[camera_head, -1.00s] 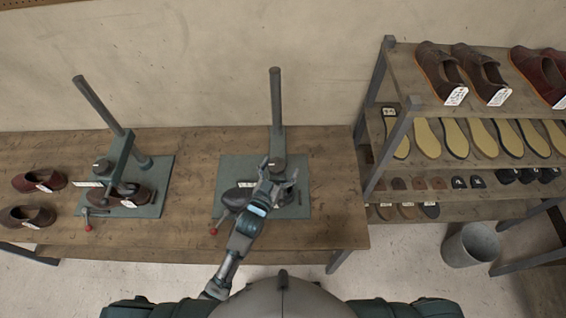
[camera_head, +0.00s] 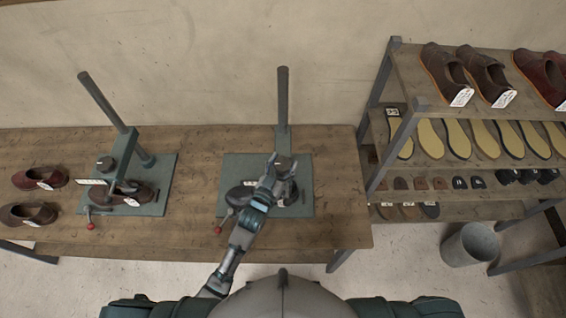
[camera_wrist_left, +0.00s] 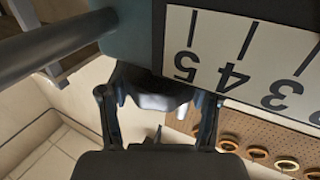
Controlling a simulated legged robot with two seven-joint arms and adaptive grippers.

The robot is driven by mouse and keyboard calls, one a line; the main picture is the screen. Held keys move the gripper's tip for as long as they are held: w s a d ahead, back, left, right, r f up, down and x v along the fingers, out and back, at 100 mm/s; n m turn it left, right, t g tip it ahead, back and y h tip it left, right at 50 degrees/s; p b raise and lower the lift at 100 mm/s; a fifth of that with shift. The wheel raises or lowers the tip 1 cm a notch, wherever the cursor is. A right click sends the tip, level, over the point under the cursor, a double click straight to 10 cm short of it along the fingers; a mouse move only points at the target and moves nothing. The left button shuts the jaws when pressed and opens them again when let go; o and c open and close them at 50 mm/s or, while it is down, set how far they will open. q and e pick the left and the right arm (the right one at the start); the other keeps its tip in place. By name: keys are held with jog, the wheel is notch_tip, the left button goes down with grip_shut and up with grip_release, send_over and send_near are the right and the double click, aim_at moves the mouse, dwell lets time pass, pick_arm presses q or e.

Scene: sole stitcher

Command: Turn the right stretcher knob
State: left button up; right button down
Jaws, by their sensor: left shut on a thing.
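The right stretcher (camera_head: 232,172) stands on the bench with a tall grey post and a dark shoe (camera_head: 236,196) on its base plate. Its grey knob (camera_wrist_left: 158,98) shows between my left gripper's fingers in the left wrist view. My left gripper (camera_head: 281,166) is over the right stretcher in the head view, shut on this knob, with one finger on each side. The gripper hides most of the knob and part of the shoe in the head view. In the left wrist view a white number scale (camera_wrist_left: 240,55) lies right beside the knob. My right gripper is not in view.
A second stretcher (camera_head: 160,172) with a brown shoe and a red-tipped lever stands to the left. Two loose shoes (camera_head: 40,180) lie at the bench's left end. A shelf rack (camera_head: 411,84) with shoes and soles stands right, beside a grey bin (camera_head: 470,244).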

pick_arm(q)
jog(key=shift+a+r+m+g+h+p, duration=0.1)
jog(key=shift+m+g+h+p, duration=0.2)
jog(key=shift+m+h, duration=0.4)
jog(key=shift+h, duration=0.1)
jog(key=shift+m+g+h+p, duration=0.3)
jog(key=shift+m+g+h, duration=0.3)
jog(key=shift+g+h, duration=0.25)
jog(key=shift+w+m+g+h+b, duration=0.1)
jog(key=shift+m+g+h+b, duration=0.2)
jog(key=shift+m+g+h, duration=0.55)
jog(key=shift+m+g+h+b, duration=0.95)
jog(key=shift+g+h+b, duration=0.1)
jog(key=shift+g+h, duration=0.15)
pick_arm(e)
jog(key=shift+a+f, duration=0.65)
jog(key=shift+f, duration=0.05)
pick_arm(q)
jog(key=o, duration=1.1)
jog(key=shift+o, duration=0.2)
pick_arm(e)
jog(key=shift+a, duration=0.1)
